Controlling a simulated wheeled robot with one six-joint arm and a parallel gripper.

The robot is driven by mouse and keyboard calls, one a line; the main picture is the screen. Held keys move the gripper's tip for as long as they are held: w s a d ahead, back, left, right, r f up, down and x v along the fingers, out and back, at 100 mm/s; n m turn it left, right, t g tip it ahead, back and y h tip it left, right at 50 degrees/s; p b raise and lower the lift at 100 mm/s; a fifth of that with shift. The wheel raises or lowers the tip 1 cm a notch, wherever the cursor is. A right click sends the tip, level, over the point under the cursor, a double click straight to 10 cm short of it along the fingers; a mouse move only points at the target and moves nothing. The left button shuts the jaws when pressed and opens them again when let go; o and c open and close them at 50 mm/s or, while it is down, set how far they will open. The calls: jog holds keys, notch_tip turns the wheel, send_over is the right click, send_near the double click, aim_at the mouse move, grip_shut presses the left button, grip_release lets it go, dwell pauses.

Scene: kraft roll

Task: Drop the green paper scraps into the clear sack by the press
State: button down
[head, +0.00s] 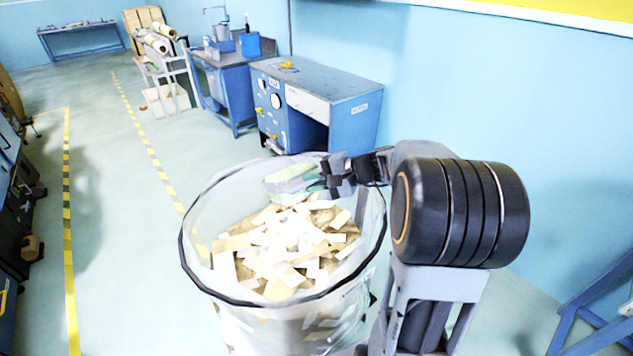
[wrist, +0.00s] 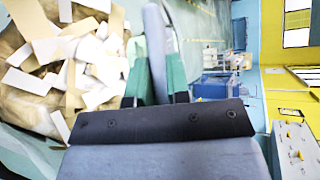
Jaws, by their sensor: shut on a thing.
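The clear sack (head: 205,262) stands in front of me with a round dark rim, wide open at the top. Many white, cream and tan paper scraps (head: 285,245) fill much of it; they also show at the left of the wrist view (wrist: 85,70). My gripper (head: 312,182) reaches over the sack's far right part, above the heap and inside the rim outline. It is shut on green paper scraps (head: 290,174), seen as pale and darker green at the fingers. In the wrist view green shows beside the fingers (wrist: 177,78); the exact edges of the scraps are unclear.
A blue workbench (head: 340,85) with a white drawer stands behind the sack against the wall. Another blue bench (head: 215,75) and a rack of rolls (head: 160,45) stand farther left. Open floor with yellow-black stripes (head: 150,150) lies left. A blue frame (head: 600,305) is at lower right.

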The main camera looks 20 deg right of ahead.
jog(key=c, duration=1)
grip_release()
jog(key=b+v, duration=0.2)
jog(key=v, duration=1.1)
jog(key=shift+s+d+r, duration=0.15)
jog(key=shift+d+r, duration=0.05)
jog(key=shift+d, duration=0.15)
